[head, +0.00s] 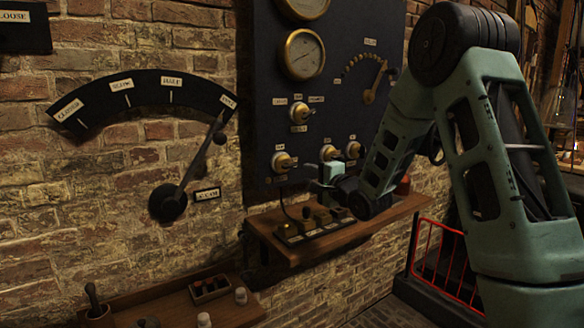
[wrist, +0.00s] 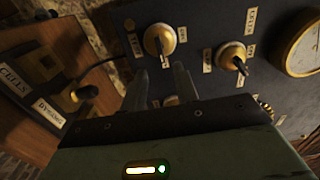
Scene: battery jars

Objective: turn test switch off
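A brass rotary switch on a white base sits at the lower left of the dark panel, in the head view (head: 283,161) and at the top of the wrist view (wrist: 160,40). The label below it seems to read TEST, but the lettering is hard to make out. My gripper shows in the head view (head: 322,174) and the wrist view (wrist: 161,70). It is open and empty, in front of the panel's lower row. Its fingertips point toward this switch and look apart from it. Another switch (wrist: 170,101) shows partly between the fingers.
An upper switch (head: 302,112) and two lower ones (head: 328,152) (head: 353,149) share the panel, below a gauge (head: 302,54). A wooden shelf (head: 350,236) with terminals juts out below. A large lever (head: 190,170) is on the brick wall at left.

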